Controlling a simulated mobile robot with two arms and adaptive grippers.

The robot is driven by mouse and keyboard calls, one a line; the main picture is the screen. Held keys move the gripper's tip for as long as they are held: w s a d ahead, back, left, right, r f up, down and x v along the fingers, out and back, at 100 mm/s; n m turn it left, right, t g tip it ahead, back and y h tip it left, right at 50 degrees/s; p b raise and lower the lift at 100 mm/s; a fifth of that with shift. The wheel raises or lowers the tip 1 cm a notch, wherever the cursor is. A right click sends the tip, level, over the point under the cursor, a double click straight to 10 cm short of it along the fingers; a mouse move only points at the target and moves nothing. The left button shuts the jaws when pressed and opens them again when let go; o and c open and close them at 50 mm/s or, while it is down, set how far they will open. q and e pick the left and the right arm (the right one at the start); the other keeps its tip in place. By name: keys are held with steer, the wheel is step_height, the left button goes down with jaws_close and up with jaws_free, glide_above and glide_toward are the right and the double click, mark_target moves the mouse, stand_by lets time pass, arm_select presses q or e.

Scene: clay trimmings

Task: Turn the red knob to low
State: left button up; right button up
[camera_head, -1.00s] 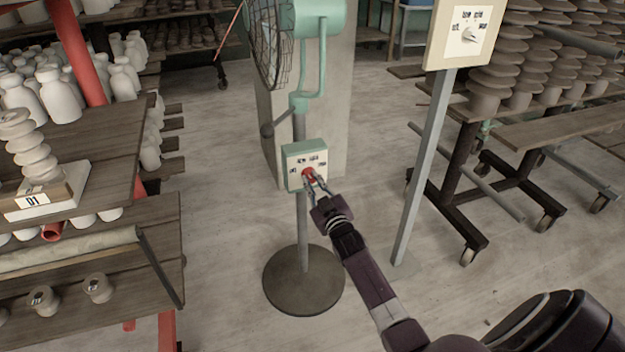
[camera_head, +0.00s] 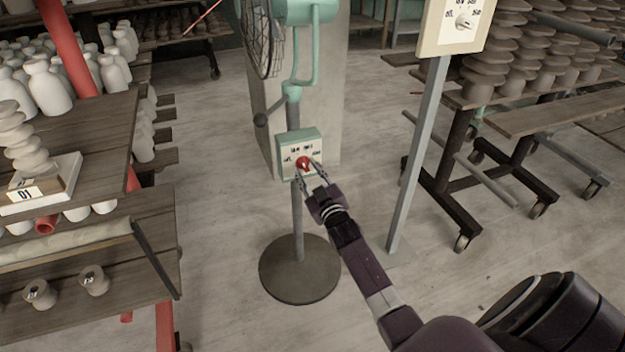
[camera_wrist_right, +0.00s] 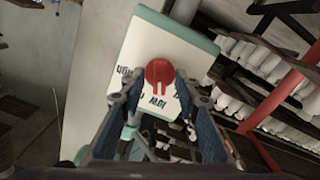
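The red knob (camera_head: 303,163) is on the front of a pale green control box (camera_head: 285,163) on the fan's stand. Small printed labels surround the knob, including one at its left and one at its right. In the right wrist view the red knob (camera_wrist_right: 159,73) shows on the box's white face (camera_wrist_right: 195,57), with a ridge across it. I cannot tell clearly which label it points to. My right gripper (camera_head: 313,172) is just in front of the knob, at its lower right. Its fingers (camera_wrist_right: 158,88) are spread, one to each side of the knob, and hold nothing. My left gripper is not in view.
The fan (camera_head: 264,40) stands on a round dark base (camera_head: 300,268) before a pale pillar. A second panel with a white dial (camera_head: 463,20) is on a grey post at right. Shelves of white bottles (camera_head: 52,88) are at left, wheeled racks at right. Floor between is open.

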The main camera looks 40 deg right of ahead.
steer(key=v, duration=1.1)
steer(key=shift+s+a, duration=0.2)
steer(key=shift+s, duration=0.15)
